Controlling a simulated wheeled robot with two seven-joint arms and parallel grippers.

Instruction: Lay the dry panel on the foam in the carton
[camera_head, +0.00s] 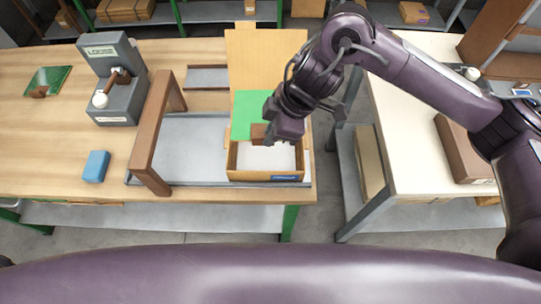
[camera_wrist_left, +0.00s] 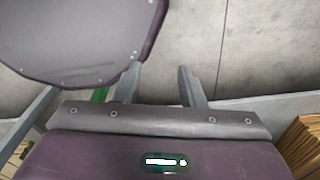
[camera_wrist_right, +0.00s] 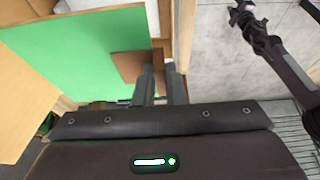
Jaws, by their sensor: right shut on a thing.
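The light green panel (camera_head: 252,104) with a brown handle block (camera_head: 259,132) is at the back of the open carton (camera_head: 232,174), in front of its raised lid. White foam (camera_head: 265,160) shows inside the carton. My right gripper (camera_head: 272,136) is over the back of the carton, shut on the panel's brown handle; the right wrist view shows the fingers (camera_wrist_right: 160,85) at the handle (camera_wrist_right: 130,66) and the green panel (camera_wrist_right: 80,50). Whether the panel touches the carton is unclear. My left gripper (camera_wrist_left: 160,82) is open and empty over the floor. A darker green panel (camera_head: 48,79) lies at the far left.
A grey machine (camera_head: 115,82) with a white knob stands at the left. A brown arch (camera_head: 158,130) rises from the grey tray (camera_head: 205,135) left of the carton. A blue block (camera_head: 96,166) lies near the front edge. A second table (camera_head: 415,140) stands right, across a gap.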

